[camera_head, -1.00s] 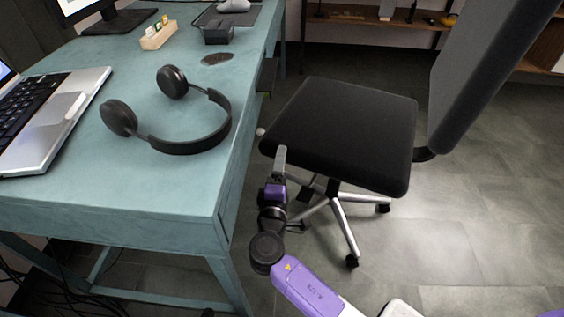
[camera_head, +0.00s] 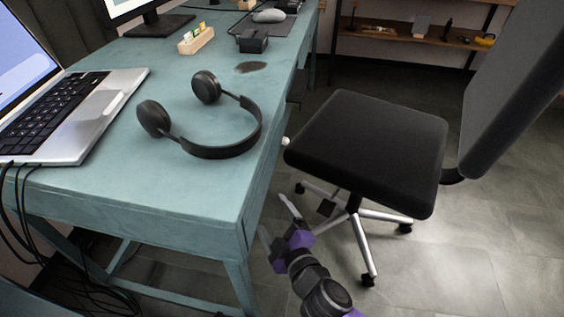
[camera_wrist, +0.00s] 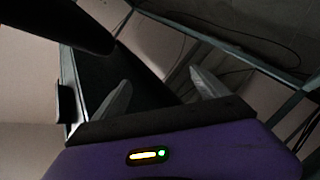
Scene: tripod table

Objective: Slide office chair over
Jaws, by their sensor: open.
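The office chair has a black seat (camera_head: 370,145), a dark grey backrest (camera_head: 515,85) at the right and a silver wheeled base (camera_head: 362,235). It stands to the right of the teal desk (camera_head: 200,215). My gripper (camera_head: 277,217) is low between the desk's near corner and the chair, below the seat's front left corner. It looks apart from the chair and holds nothing. In the wrist view my two pale fingertips (camera_wrist: 160,95) are spread apart. A dark shape in the upper left of that view is too dim to name surely.
Black headphones (camera_head: 210,125) and a laptop (camera_head: 75,110) lie on the desk. A wooden shelf (camera_head: 410,38) stands along the back wall. Cables hang at the desk's left. Grey tiled floor (camera_head: 460,260) is open in front of and right of the chair.

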